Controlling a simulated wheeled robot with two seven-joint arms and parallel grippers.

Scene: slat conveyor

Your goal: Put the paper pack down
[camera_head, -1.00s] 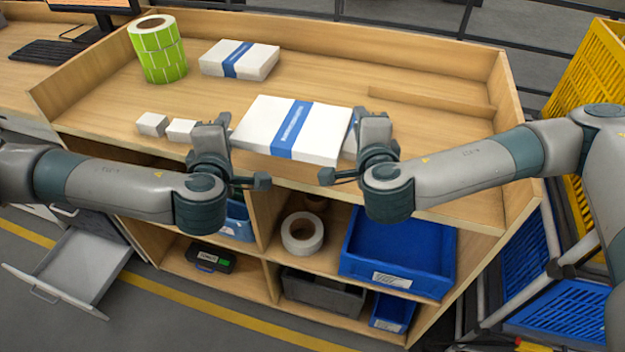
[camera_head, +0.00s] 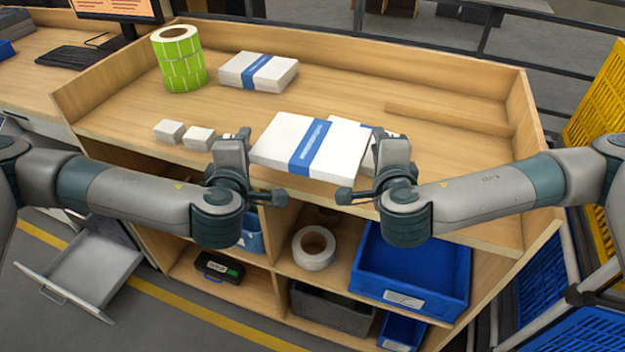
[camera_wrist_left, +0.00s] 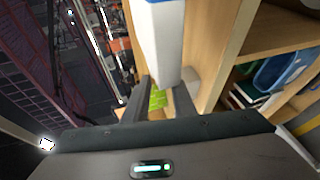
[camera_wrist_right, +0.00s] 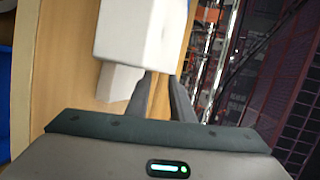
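The paper pack (camera_head: 277,142), white with a blue band, lies flat at the front of the wooden desk, between my grippers. A second white item (camera_head: 368,158) shows partly past its right edge; I cannot tell if the pack rests on it. My left gripper (camera_head: 246,140) is at the pack's left side, and my right gripper (camera_head: 384,140) at its right side. In the left wrist view the fingers (camera_wrist_left: 160,98) are apart with nothing between them, and the pack (camera_wrist_left: 168,50) is ahead. The right wrist view shows parted fingers (camera_wrist_right: 162,88) beside the pack (camera_wrist_right: 130,32).
Another banded pack (camera_head: 285,74) and a green label roll (camera_head: 180,68) stand further back. Two small white boxes (camera_head: 169,131) (camera_head: 199,138) sit left of my left gripper. The desk's right part is clear, with a low wooden strip (camera_head: 440,118). Shelves below hold a blue bin (camera_head: 425,275).

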